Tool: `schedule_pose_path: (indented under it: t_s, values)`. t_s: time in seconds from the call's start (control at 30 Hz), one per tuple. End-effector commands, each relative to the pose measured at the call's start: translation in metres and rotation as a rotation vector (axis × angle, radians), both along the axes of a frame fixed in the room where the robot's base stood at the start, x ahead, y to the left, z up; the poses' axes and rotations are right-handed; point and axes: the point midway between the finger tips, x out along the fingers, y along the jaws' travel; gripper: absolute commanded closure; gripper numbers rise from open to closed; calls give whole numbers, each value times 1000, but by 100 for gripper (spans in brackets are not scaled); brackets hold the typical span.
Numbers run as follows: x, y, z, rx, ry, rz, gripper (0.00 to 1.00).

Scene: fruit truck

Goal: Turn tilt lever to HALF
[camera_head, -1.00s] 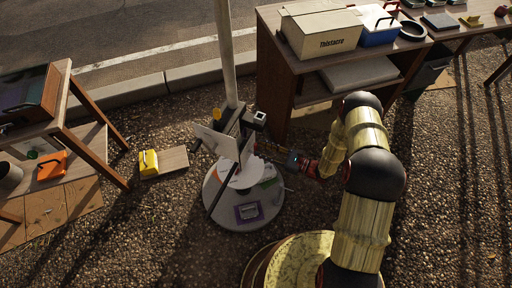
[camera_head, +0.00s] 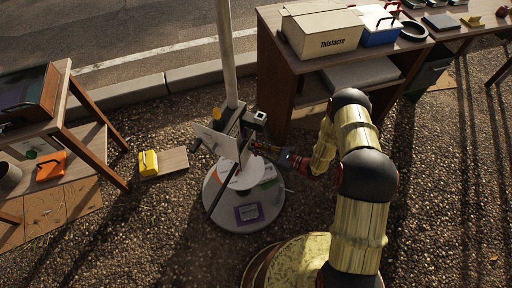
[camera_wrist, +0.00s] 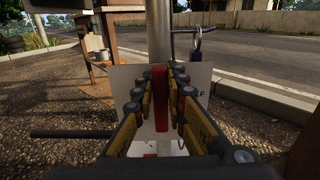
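A red upright lever (camera_wrist: 160,92) shows in the wrist view in front of a pale panel (camera_wrist: 205,78) with part of a dark label on its right side. My gripper (camera_wrist: 161,78) points at the panel, its fingers apart on either side of the lever. I cannot tell whether they touch it. In the head view, my gripper (camera_head: 264,150) is beside the right side of the white panel (camera_head: 217,141) on the pole stand, and the lever cannot be made out there. The full label and the lever's lower end are hidden.
A metal pole (camera_head: 227,60) rises behind the panel from a round pale base (camera_head: 225,215). A dark rod (camera_wrist: 72,133) sticks out left in the wrist view. A wooden desk (camera_head: 290,85) stands close behind my arm. A yellow object (camera_head: 148,163) lies left on a board.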

Motion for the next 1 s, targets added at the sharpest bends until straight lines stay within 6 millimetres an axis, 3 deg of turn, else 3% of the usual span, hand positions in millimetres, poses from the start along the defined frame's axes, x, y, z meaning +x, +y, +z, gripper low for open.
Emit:
schedule_pose_path:
  t_s: [0.2, 1.0]
  values:
    - [0, 0, 0, 0, 0, 0, 100]
    - [1, -1, 0, 10, 20, 0, 100]
